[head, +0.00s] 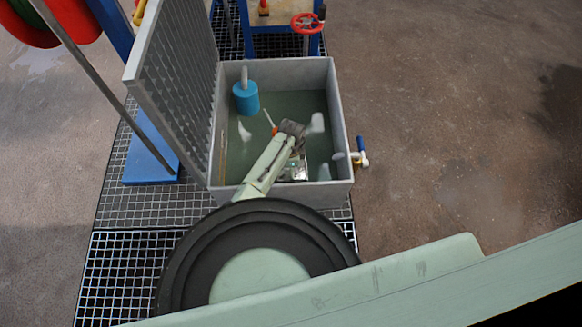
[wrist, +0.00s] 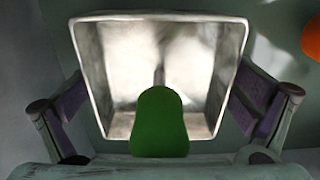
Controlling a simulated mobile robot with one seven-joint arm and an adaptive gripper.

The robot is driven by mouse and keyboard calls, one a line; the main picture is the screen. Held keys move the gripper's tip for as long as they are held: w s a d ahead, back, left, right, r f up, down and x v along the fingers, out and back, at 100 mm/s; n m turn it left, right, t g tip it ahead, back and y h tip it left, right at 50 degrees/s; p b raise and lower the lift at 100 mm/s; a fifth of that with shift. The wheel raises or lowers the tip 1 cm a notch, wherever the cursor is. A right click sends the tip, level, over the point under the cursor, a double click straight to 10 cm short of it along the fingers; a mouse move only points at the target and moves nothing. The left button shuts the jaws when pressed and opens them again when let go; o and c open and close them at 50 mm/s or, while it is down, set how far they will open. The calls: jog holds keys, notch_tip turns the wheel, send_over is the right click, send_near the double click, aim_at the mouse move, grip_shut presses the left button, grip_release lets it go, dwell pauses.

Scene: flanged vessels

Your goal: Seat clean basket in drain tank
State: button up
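The clean basket (wrist: 158,62) is a shiny metal box with a green handle (wrist: 159,122), seen from above in the wrist view. In the head view the basket (head: 296,171) shows partly as bright metal inside the grey drain tank (head: 341,120), low toward the near side. My gripper (wrist: 160,98) is open, with its fingers wide apart on either side of the basket and handle; neither finger visibly touches the handle. In the head view my arm reaches over the tank's near wall and partly hides the basket. Whether the basket rests fully on its seat cannot be told.
A grated lid (head: 172,75) stands open at the tank's left. A blue cylinder (head: 246,98) is in the tank's far left corner. A valve (head: 360,153) with a blue handle projects from the right wall. A red handwheel (head: 306,22) stands behind. Floor to the right is clear.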

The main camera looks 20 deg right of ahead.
notch_tip(320, 180, up, 12)
dwell(0.6)
dwell(0.5)
